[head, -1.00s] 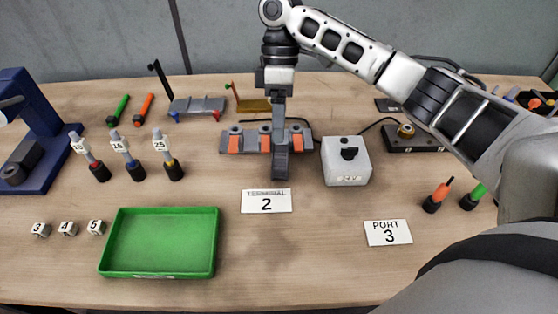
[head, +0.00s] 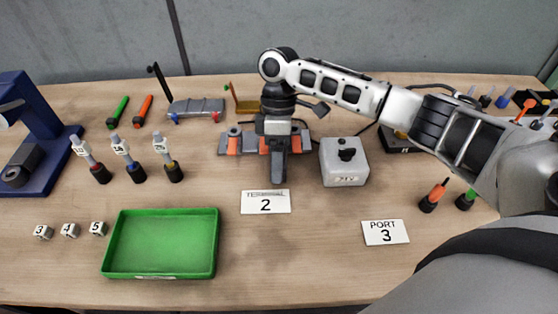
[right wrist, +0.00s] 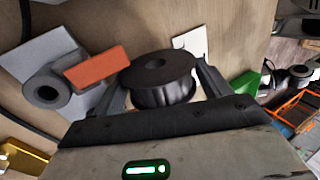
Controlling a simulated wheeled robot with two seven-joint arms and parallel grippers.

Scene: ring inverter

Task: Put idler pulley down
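The idler pulley is a dark grey, ribbed disc with a hole (right wrist: 158,78) in the right wrist view. It sits between the two fingers of my right gripper (right wrist: 160,92), which appear to close on its sides. In the head view my right gripper (head: 279,172) points down in front of the grey fixture with orange blocks (head: 235,146). There the pulley is hidden or too dark to tell from the fingers. The wrist view also shows an orange block (right wrist: 97,68) and a grey ring (right wrist: 45,90) beside the pulley. My left gripper is out of view.
A grey box with a black knob (head: 344,162) stands right of the gripper. A green tray (head: 213,258) is at front left. Bare table surrounds the cards.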

